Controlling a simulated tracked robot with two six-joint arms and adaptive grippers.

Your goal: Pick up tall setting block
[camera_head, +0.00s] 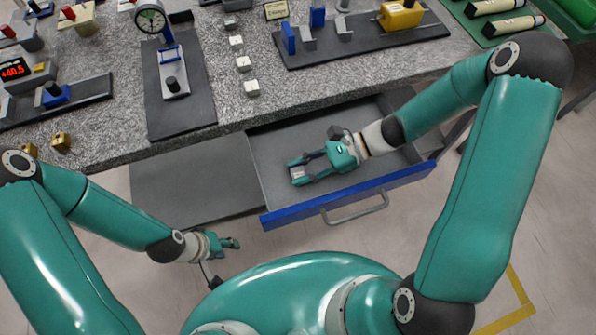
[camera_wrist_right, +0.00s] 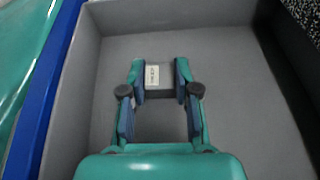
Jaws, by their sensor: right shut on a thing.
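The tall setting block (camera_wrist_right: 157,78) is a small grey block with a pale label on top, seen between my right fingertips in the right wrist view. In the head view it (camera_head: 297,173) is a small pale patch at the fingertips. My right gripper (camera_head: 302,169), also in the wrist view (camera_wrist_right: 160,80), is shut on the block, inside the open drawer (camera_head: 265,148). The block's lower part is hard to make out. My left gripper (camera_head: 232,243) is below the bench edge, left of the drawer, away from the block; its finger gap is too small to read.
The drawer's blue front (camera_head: 390,183) with its handle (camera_head: 355,208) and grey walls surround my right gripper. Above is the granite bench (camera_head: 215,75), with a dial gauge stand (camera_head: 150,20), several small pale blocks (camera_head: 243,64) and a dark tray (camera_head: 360,45). The drawer floor around the gripper looks clear.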

